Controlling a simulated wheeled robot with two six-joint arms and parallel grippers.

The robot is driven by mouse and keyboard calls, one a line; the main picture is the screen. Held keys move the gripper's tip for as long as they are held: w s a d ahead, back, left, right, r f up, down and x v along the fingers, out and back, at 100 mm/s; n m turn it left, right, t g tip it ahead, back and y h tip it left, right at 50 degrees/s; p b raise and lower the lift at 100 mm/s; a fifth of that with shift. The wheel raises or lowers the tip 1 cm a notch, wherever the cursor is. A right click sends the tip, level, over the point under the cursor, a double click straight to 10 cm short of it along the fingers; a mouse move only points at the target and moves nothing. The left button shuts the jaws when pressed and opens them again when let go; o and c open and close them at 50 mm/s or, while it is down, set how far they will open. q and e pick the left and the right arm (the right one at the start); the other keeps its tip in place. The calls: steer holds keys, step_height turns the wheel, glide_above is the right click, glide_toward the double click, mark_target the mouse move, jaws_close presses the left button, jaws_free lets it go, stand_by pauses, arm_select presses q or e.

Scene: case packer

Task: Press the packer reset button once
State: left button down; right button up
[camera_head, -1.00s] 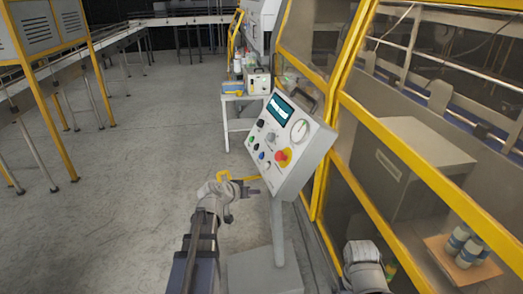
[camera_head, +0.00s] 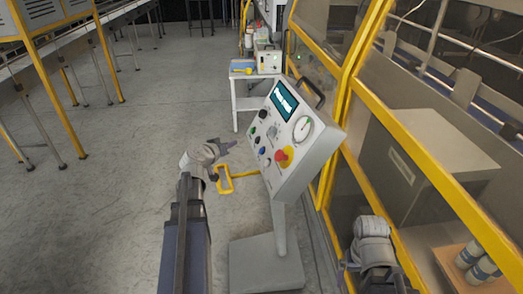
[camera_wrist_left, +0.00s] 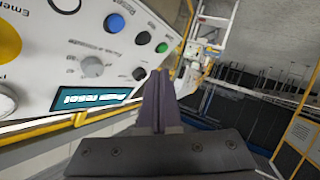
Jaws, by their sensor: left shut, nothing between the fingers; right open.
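The tilted grey control panel (camera_head: 301,150) stands on a post in the head view. It carries a lit screen (camera_head: 284,100), a dial, a red-and-yellow emergency stop (camera_head: 284,156) and several small buttons, including a blue button (camera_head: 262,152). The blue button also shows in the left wrist view (camera_wrist_left: 143,38), beside a green button (camera_wrist_left: 162,47) and a black one (camera_wrist_left: 139,74). The screen there appears to read "Push reset". Most button labels are unreadable. My left gripper (camera_head: 231,146) is shut and empty, left of the panel and apart from it. My right gripper (camera_head: 350,267) is low at the right, open, partly hidden.
A yellow bar (camera_head: 224,187) juts from the panel's lower left, below my left gripper. The yellow-framed machine enclosure (camera_head: 410,150) stands close on the right. A small white table (camera_head: 240,101) is behind the panel. Open floor lies to the left.

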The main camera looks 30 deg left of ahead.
mark_target(261, 151)
arm_select(q)
steer(key=shift+f, duration=0.1)
steer(key=w+d+f+b, duration=0.4)
steer(key=w+d, duration=0.1)
steer(key=d, duration=0.1)
steer(key=shift+f, duration=0.15)
stand_by(0.3)
steer(key=shift+w+f+b, duration=0.1)
steer(key=shift+b, duration=0.2)
stand_by(1.7)
steer(key=shift+w+d+f, duration=0.1)
steer(key=shift+w+d, duration=0.05)
steer(key=shift+d, duration=0.05)
steer(key=shift+w+d+f+b, duration=0.2)
steer(key=shift+d+b, duration=0.05)
steer(key=shift+b, duration=0.05)
stand_by(1.0)
steer(key=shift+r, duration=0.1)
steer(key=shift+s+a+r+p, duration=0.3)
steer(key=shift+s+a+p, duration=0.1)
steer(key=shift+s+a, duration=0.1)
